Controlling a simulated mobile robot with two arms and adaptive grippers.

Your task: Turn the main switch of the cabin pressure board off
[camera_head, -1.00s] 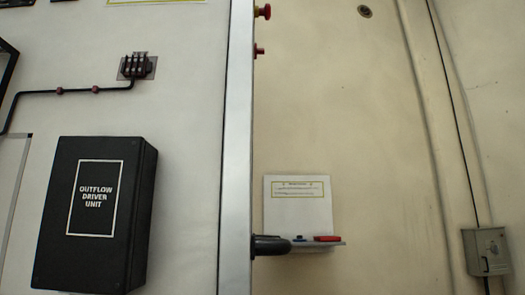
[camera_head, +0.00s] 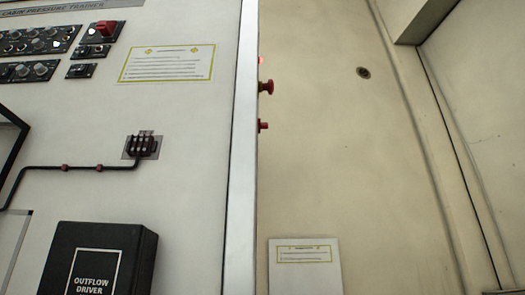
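The cabin pressure board (camera_head: 190,110) is a pale panel filling the left of the head view, with a "CABIN PRESSURE TRAINER" title strip (camera_head: 60,10) at the top left. Near the top is a small dark plate with a red switch or guard (camera_head: 106,28). Its label is too small to read, so I cannot tell whether it is the main switch or how it is set. A smaller dark switch plate (camera_head: 82,70) sits below it. Neither of my grippers is in view.
Dark knob panels (camera_head: 38,40) are cut off at the left edge. A black outflow driver box (camera_head: 130,250) stands out at the bottom left. Red knobs (camera_head: 266,87) project beside the metal edge post (camera_head: 240,150). A white notice (camera_head: 305,270) is on the beige wall.

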